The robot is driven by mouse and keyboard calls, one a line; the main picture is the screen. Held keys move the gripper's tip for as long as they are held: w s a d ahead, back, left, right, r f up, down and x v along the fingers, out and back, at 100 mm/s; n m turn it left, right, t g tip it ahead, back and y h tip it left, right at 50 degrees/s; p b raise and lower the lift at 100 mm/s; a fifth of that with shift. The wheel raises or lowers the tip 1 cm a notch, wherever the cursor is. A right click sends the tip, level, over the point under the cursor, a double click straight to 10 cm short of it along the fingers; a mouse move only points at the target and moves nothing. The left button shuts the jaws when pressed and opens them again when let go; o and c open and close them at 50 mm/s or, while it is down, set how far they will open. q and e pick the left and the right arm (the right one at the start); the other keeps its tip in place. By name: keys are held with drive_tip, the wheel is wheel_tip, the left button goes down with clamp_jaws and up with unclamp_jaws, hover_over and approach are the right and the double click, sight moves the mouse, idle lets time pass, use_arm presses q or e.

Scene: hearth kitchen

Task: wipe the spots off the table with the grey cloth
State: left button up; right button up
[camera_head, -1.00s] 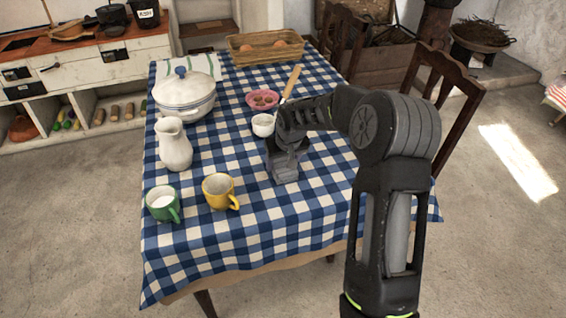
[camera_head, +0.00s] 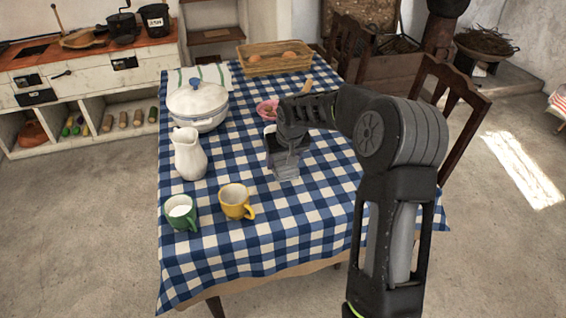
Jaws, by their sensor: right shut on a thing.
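My right gripper (camera_head: 284,160) points down at the middle of the blue-and-white checked table (camera_head: 300,209). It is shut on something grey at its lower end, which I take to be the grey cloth. The cloth's outline does not stand out from the grey gripper. I cannot tell whether it touches the tabletop. I can make out no spots on the checked pattern; any under or behind the gripper and arm are hidden. My left gripper is not in view.
A white pitcher (camera_head: 189,155), green mug (camera_head: 180,213) and yellow mug (camera_head: 236,202) stand left of the gripper. A lidded white pot (camera_head: 198,105), basket (camera_head: 272,62) and pink bowl (camera_head: 267,108) are farther back. The front right tabletop is clear.

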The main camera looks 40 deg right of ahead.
drive_tip(key=shift+r+p, duration=0.45)
drive_tip(key=shift+r, duration=0.65)
drive_tip(key=shift+f, duration=0.15)
